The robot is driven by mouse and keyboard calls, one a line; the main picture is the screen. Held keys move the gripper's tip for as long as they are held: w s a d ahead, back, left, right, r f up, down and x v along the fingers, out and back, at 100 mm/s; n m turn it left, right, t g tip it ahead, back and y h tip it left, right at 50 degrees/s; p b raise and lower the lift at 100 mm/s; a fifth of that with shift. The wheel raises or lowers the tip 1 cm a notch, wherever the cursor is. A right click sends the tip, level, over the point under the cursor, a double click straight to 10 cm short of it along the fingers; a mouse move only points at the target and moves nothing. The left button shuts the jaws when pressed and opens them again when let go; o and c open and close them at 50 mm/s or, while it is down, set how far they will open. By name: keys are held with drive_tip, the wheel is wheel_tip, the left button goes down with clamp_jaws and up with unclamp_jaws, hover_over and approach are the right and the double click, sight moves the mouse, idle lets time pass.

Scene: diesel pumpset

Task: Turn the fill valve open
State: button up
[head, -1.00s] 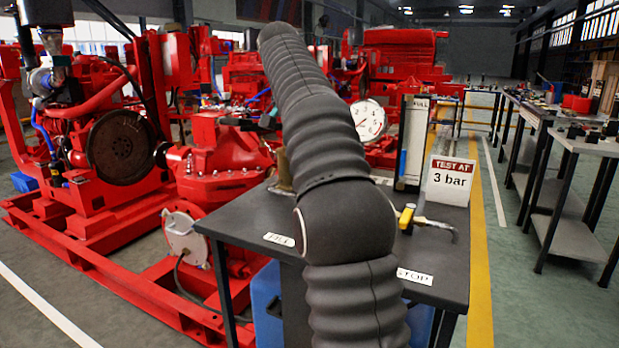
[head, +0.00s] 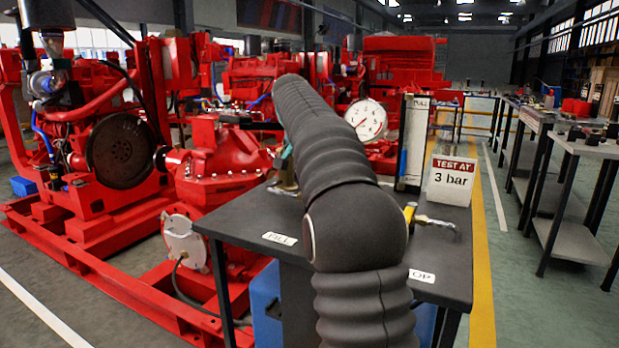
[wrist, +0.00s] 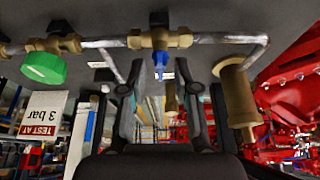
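In the wrist view, which shows the bench upside down, a brass valve with a blue handle (wrist: 160,62) sits on the pipe run, ahead of the gap between my fingers. I take it to be the fill valve, but its label is unreadable there. My gripper (wrist: 160,92) is open and empty, one finger on each side of that gap, and contact with the handle does not show. In the head view the FILL label (head: 279,239) lies on the bench's left front. My arm hides most of the valve area. A teal finger (head: 285,160) shows beside brass fittings.
A green round handle (wrist: 43,68) and a brass cylinder (wrist: 238,95) flank the blue-handled valve. The bench (head: 440,270) also bears a gauge (head: 366,120), a 3 bar sign (head: 451,181) and a yellow-handled fitting (head: 410,212). Red pumpset (head: 225,165) stands at left.

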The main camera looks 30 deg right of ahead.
clamp_jaws()
drive_tip(key=shift+r+n, duration=0.1)
drive_tip(key=shift+n, duration=0.2)
drive_tip(key=shift+s+n+t+y+p, duration=0.1)
drive_tip(key=shift+n+t+y+p, duration=0.25)
drive_tip(key=shift+n+p, duration=0.4)
drive_tip(key=n, duration=0.2)
drive_tip(key=n+y, duration=0.1)
drive_tip(key=n, duration=0.1)
drive_tip(key=shift+d+t+p, duration=0.2)
drive_tip(key=shift+t+p, duration=0.15)
drive_tip(key=n+y, duration=0.1)
drive_tip(key=n, duration=0.3)
drive_tip(key=n+y, duration=0.1)
drive_tip(key=n, duration=0.1)
drive_tip(key=shift+d+y, duration=0.25)
drive_tip(key=shift+y, duration=0.1)
drive_tip(key=n+y, duration=0.1)
drive_tip(key=n, duration=0.1)
drive_tip(key=n+y, duration=0.1)
drive_tip(key=n, duration=0.2)
drive_tip(key=shift+d+n, duration=0.15)
drive_tip(key=shift+n, duration=0.2)
unclamp_jaws()
drive_tip(key=shift+g, duration=0.4)
